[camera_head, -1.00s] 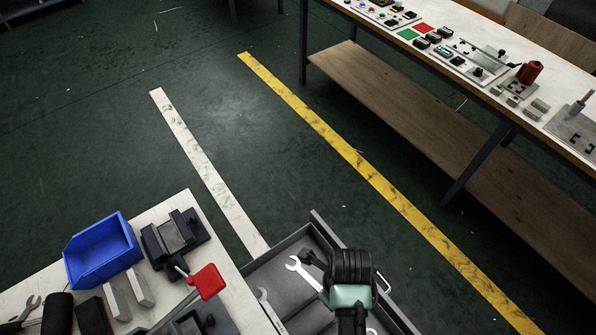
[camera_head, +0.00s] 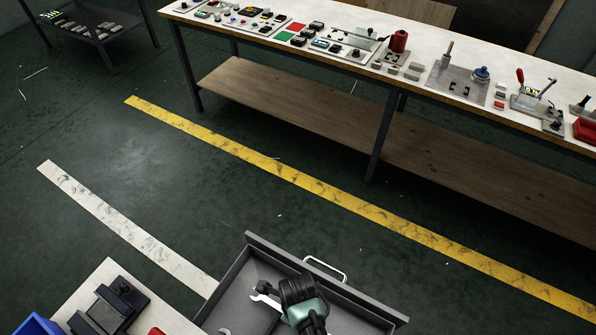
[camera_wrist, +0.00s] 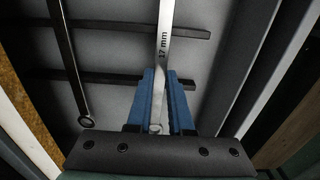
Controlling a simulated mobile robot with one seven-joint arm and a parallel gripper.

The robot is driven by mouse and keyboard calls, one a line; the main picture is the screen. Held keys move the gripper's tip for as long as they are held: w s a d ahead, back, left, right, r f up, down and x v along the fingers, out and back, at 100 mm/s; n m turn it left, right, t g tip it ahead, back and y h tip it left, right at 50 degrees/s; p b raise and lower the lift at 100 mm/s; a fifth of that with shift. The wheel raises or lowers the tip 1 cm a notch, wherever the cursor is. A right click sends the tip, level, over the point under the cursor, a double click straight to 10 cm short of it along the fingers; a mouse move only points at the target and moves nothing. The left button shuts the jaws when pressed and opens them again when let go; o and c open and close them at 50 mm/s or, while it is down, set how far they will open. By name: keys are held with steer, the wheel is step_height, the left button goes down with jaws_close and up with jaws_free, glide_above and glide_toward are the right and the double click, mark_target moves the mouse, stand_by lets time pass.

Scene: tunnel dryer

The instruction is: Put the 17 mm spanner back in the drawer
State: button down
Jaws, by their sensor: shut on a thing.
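The 17 mm spanner (camera_wrist: 163,45) is bright metal, with "17 mm" marked on its shaft. My gripper (camera_wrist: 166,82) is shut on it, blue fingers on either side of the shaft. In the head view one open end of the spanner (camera_head: 263,300) shows beside my wrist, over the open grey drawer (camera_head: 325,272). The wrist view looks down into the drawer, where the spanner lies across or just above dark cross bars (camera_wrist: 190,32); I cannot tell if it touches them. Another spanner (camera_wrist: 73,70) lies to its left. My arm hides part of the drawer.
The drawer's handle (camera_head: 325,268) faces the floor strip with the yellow line (camera_head: 300,180). A white bench top (camera_head: 150,315) with a dark vise-like fixture (camera_head: 107,308) and a blue bin (camera_head: 35,325) is at lower left. A long workbench (camera_head: 440,95) stands behind.

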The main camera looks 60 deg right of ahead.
steer(key=shift+f, duration=0.25)
steer(key=shift+f+b, duration=0.3)
steer(key=shift+f, duration=0.25)
steer(key=c, duration=0.8)
jaws_free()
step_height(320, 180, up, 13)
steer(key=shift+r+p, duration=0.1)
steer(key=shift+p, duration=1.15)
